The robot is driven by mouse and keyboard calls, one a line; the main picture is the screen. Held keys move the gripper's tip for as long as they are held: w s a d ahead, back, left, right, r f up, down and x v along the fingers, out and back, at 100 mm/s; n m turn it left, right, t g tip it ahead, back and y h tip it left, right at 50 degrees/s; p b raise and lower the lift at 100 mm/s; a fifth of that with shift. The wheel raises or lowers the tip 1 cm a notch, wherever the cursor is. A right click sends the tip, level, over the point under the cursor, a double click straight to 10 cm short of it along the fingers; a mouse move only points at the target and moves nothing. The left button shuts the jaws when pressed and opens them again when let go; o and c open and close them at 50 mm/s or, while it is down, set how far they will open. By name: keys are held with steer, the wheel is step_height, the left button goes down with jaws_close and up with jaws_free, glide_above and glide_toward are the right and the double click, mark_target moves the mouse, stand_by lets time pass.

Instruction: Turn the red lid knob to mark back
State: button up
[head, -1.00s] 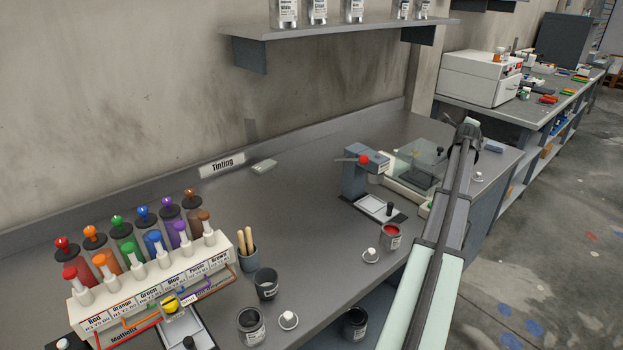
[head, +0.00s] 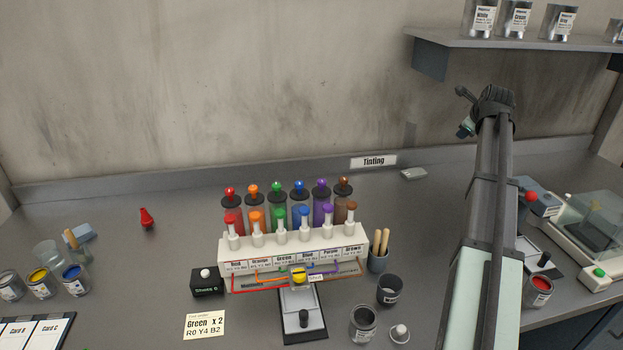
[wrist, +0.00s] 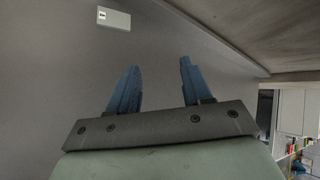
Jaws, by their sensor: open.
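The red lid knob (head: 229,191) sits on the dark lid of the red canister (head: 232,206), at the left end of a row of colored canisters in the head view. A red-topped plunger (head: 231,219) stands just in front of it on the white labeled block. Marks around the knob are too small to make out. My gripper (wrist: 160,77) shows two blue fingers apart with nothing between them in the wrist view. In the head view my arm reaches up at the right, well away from the red knob, its end high before the wall.
Other knobs, such as the orange knob (head: 252,189), stand close beside the red one. A wall shelf (head: 510,48) with cans hangs at upper right. A black cup (head: 390,290) and a stick holder (head: 378,258) stand right of the block. Counter left of the block is fairly clear.

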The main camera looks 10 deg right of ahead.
steer(key=w+a+r+n+g+y, duration=0.1)
steer(key=a+y, duration=0.1)
steer(key=a, duration=0.8)
steer(key=w+a+r+n+y, duration=0.1)
steer(key=w+a+r, duration=0.1)
steer(key=a, duration=0.8)
step_height(320, 180, up, 6)
steer(key=n+g+y, duration=0.5)
steer(key=n+g, duration=0.1)
steer(key=g, duration=0.1)
glide_above(229, 189)
steer(key=s+d, duration=0.2)
steer(key=d, duration=0.3)
steer(key=x, duration=1.3)
steer(key=shift+w+d, duration=0.15)
steer(key=shift+w, duration=0.05)
jaws_close()
